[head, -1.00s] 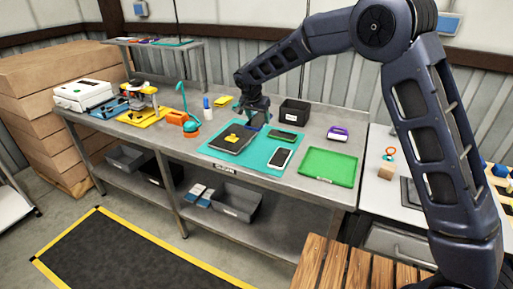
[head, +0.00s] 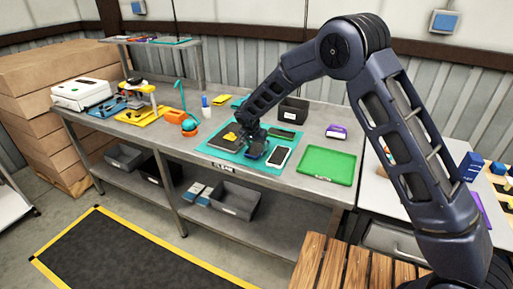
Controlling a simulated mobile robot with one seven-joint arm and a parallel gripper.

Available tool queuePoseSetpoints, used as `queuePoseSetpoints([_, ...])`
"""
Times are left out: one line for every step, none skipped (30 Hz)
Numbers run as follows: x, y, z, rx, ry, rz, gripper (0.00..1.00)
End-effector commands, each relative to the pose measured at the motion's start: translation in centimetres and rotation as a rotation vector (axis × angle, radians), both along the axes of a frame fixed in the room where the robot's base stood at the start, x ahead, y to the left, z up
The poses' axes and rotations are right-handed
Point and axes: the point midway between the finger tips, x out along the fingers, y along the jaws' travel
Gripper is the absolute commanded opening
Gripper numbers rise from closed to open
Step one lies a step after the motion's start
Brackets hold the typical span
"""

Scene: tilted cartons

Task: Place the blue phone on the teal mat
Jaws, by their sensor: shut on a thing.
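The teal mat (head: 264,167) lies on the metal workbench, in the middle of the head view. My gripper (head: 254,143) is over the mat's middle, shut on the blue phone (head: 257,151). The phone is dark blue and partly hidden by the gripper. It is low at the mat, between a dark tablet and a white-edged phone; I cannot tell whether it touches the mat.
On the mat lie the dark tablet (head: 222,143) with a yellow item on it, the white-edged phone (head: 280,157) and a dark green phone (head: 281,134). A green tray (head: 327,165) is to the right. A black bin (head: 293,110) stands behind.

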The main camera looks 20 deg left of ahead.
Motion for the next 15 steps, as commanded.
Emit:
queuePoseSetpoints([-0.01,-0.02,-0.64,-0.001,0.0,0.001,0.37])
queuePoseSetpoints([-0.01,-0.02,-0.91,-0.001,0.0,0.001,0.37])
queuePoseSetpoints([-0.01,0.0,-1.15,0.0,0.0,0.001,0.37])
queuePoseSetpoints([-0.01,0.0,-1.23,0.001,0.0,0.0,0.37])
queuePoseSetpoints([0.0,0.01,-1.26,0.001,0.0,0.0,0.37])
queuePoseSetpoints([0.0,0.01,-1.22,0.001,0.0,0.0,0.37])
queuePoseSetpoints([0.0,0.01,-1.21,0.001,0.0,0.0,0.37])
queuePoseSetpoints([0.0,0.01,-1.2,0.001,0.0,0.0,0.37])
queuePoseSetpoints([0.0,0.01,-1.2,0.001,0.0,0.0,0.37])
queuePoseSetpoints([0.0,0.0,-1.2,0.001,0.0,0.0,0.37])
queuePoseSetpoints([0.0,0.01,-1.22,0.001,0.0,0.0,0.37])
queuePoseSetpoints([-0.01,0.0,-1.3,0.001,0.0,0.0,0.37])
queuePoseSetpoints([-0.01,0.0,-1.39,0.001,0.0,0.0,0.37])
queuePoseSetpoints([-0.02,0.0,-1.47,0.0,0.0,0.0,0.37])
queuePoseSetpoints([-0.01,-0.01,-1.51,0.0,0.0,0.0,0.69])
